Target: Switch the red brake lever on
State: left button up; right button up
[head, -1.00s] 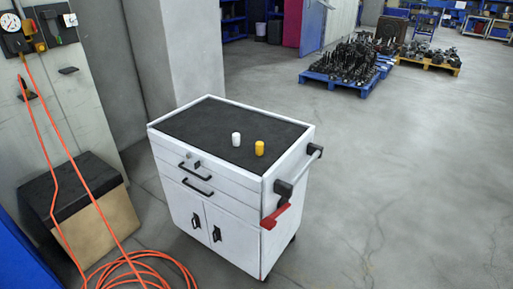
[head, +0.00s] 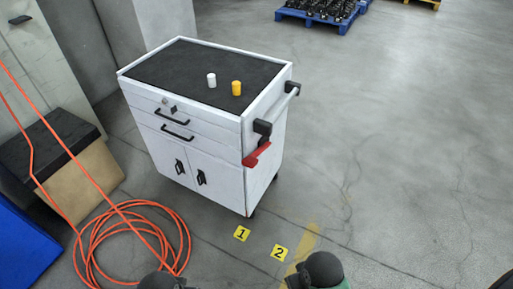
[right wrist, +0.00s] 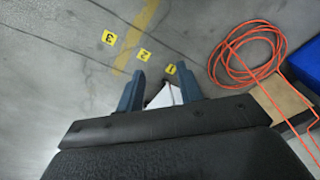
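The red brake lever (head: 257,154) sticks out low on the right end of a white tool cart (head: 213,151), below the push handle (head: 281,111). Whether it is on or off I cannot tell. My right gripper (right wrist: 158,86) shows in the right wrist view with its two blue fingers spread apart. A white piece, perhaps part of the cart, shows between and beyond the fingers; nothing is gripped. The lever cannot be made out in that view. My left gripper is not in view; only dark rounded parts of my arms show at the bottom of the head view.
A white cylinder (head: 211,80) and a yellow cylinder (head: 236,88) stand on the cart's black top. An orange hose (head: 133,238) lies coiled at left, near a box (head: 82,171). Yellow floor markers 1 (head: 242,233) and 2 (head: 279,252) lie before the cart. The floor at right is clear.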

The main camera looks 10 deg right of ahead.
jog(key=shift+w+r, duration=0.1)
jog(key=shift+w, duration=0.2)
